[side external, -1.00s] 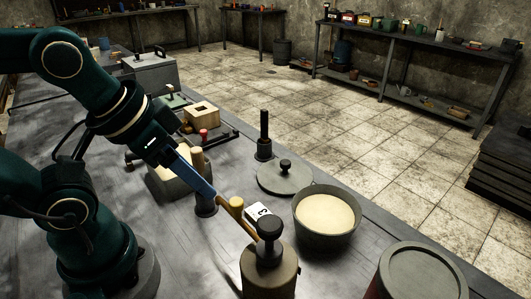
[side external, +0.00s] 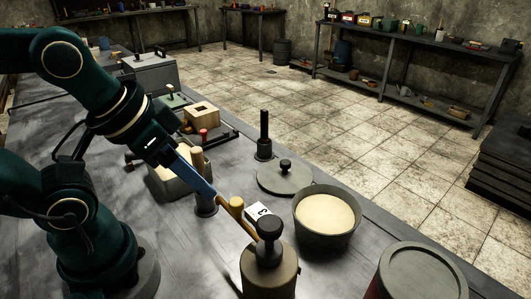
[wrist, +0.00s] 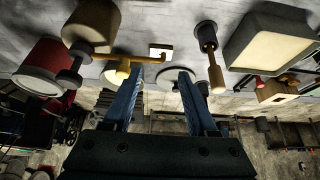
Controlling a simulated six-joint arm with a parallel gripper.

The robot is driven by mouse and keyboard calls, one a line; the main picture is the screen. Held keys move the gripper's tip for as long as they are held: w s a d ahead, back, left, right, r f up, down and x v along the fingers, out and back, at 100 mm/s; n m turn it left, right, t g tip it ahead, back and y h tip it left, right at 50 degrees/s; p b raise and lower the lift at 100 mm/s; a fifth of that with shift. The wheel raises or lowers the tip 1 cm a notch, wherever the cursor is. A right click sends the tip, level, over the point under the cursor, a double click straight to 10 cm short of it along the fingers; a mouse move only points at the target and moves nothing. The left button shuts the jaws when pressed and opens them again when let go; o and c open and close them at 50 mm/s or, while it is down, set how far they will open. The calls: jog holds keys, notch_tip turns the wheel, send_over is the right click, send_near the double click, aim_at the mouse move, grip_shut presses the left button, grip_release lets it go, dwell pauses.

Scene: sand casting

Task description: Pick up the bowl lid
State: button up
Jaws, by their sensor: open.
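The bowl lid (side external: 268,181), a flat grey disc with a black knob, lies on the workbench beside the sand-filled bowl (side external: 325,213). In the wrist view, a pale round disc partly behind the right finger appears to be the lid (wrist: 171,78). My gripper (side external: 212,194) shows its blue fingers to the left of the lid in the side view, apart from it. In the wrist view my gripper (wrist: 159,72) has its two fingers spread with nothing held between them.
A wooden mallet (side external: 237,212) and a white card (side external: 257,212) lie near the fingers. A black-knobbed jar (side external: 268,272) and a red drum (side external: 421,273) stand in front. A dark upright rod (side external: 264,133) stands behind the lid. Bare bench lies left of the jar.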

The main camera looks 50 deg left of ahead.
jog(key=shift+o, duration=0.9)
